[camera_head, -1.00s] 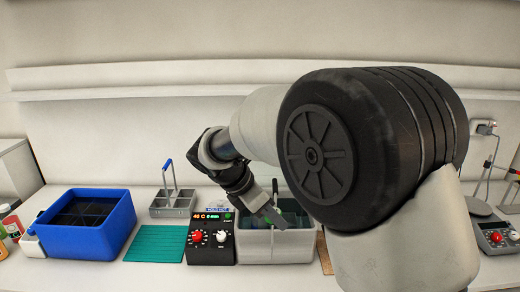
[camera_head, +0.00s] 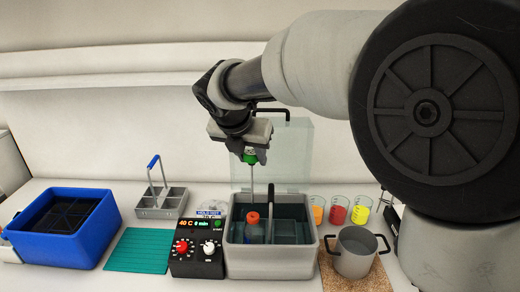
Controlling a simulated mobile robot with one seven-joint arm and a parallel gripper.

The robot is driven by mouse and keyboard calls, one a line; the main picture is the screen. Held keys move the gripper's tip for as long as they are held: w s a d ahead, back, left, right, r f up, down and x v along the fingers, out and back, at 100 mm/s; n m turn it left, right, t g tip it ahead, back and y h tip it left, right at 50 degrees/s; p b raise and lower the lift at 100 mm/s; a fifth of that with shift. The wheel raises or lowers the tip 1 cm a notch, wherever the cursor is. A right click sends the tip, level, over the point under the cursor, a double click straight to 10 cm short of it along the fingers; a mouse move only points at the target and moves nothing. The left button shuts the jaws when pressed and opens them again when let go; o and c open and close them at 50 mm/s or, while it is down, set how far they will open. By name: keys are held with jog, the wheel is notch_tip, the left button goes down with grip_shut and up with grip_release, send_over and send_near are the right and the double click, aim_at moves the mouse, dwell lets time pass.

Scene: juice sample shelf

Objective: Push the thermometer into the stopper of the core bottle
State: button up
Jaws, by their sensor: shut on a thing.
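My gripper (camera_head: 249,157) is above the water bath, pointing down and shut on the green head of the thermometer (camera_head: 253,184). The thermometer's thin stem hangs about upright below the jaws. The core bottle (camera_head: 254,234), with an orange-red stopper (camera_head: 253,217), stands in the left part of the grey bath (camera_head: 270,267). The stem's lower end is in line with the stopper in the head view. I cannot tell whether the tip is just above, touching or in front of it. The bottle's lower part is hidden by the bath wall.
A dark upright handle (camera_head: 270,200) stands close right of the stopper. The bath's clear lid (camera_head: 286,155) is raised behind. A control box (camera_head: 197,250) adjoins the bath on the left; a metal pot (camera_head: 355,256) and several coloured beakers (camera_head: 338,212) are to the right.

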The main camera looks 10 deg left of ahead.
aim_at(252, 180)
jog(key=shift+f, duration=0.85)
notch_tip(252, 180, down, 2)
jog(key=b, duration=0.2)
jog(key=shift+f+b, duration=0.1)
jog(key=shift+b, duration=0.2)
jog(key=shift+r+p, duration=0.25)
jog(key=shift+p, duration=0.15)
